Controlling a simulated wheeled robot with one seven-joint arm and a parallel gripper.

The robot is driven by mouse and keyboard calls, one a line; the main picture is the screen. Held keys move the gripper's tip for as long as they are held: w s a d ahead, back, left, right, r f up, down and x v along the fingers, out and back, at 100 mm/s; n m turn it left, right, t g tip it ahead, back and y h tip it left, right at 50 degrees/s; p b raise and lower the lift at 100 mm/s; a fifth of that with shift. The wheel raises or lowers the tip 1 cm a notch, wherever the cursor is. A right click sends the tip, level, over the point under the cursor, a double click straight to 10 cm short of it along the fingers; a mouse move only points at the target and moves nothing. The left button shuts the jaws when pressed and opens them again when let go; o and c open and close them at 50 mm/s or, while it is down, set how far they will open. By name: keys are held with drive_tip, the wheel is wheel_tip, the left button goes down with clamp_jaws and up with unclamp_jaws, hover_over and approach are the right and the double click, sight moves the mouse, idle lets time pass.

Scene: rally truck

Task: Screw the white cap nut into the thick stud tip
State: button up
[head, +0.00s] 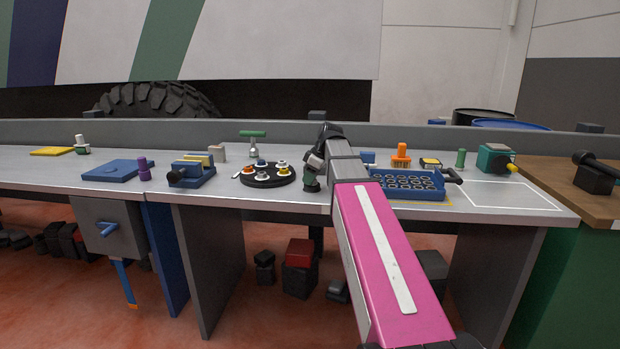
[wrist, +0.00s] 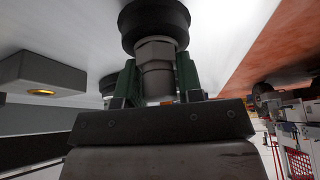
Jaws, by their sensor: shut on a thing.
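My gripper (head: 314,172) is over the bench, just right of a round black tray (head: 267,182). In the wrist view its green fingers (wrist: 157,82) are shut on a grey metal piece with a hex collar (wrist: 155,52). A wide black round part (wrist: 155,20) sits at the far end of that piece, against the pale surface. Several small cap nuts with coloured parts stand on the tray, and a whitish one (head: 262,175) is at its front. I cannot tell which is the white cap nut, or pick out the thick stud tip.
A blue box with round holes (head: 438,190) is close right of my gripper. A blue fixture (head: 195,178), a purple knob (head: 144,170) and a blue plate (head: 112,170) are to the left. A white outlined area (head: 510,195) at right is clear. A grey block (wrist: 40,72) shows in the wrist view.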

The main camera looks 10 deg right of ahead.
drive_tip(key=shift+m+t, duration=0.3)
drive_tip(key=shift+m, duration=0.5)
drive_tip(key=shift+w+d+m+t+h, duration=0.1)
drive_tip(key=shift+m+t+h, duration=0.25)
drive_tip(key=shift+m, duration=0.55)
drive_tip(key=shift+m+h, duration=0.25)
drive_tip(key=shift+m, duration=0.45)
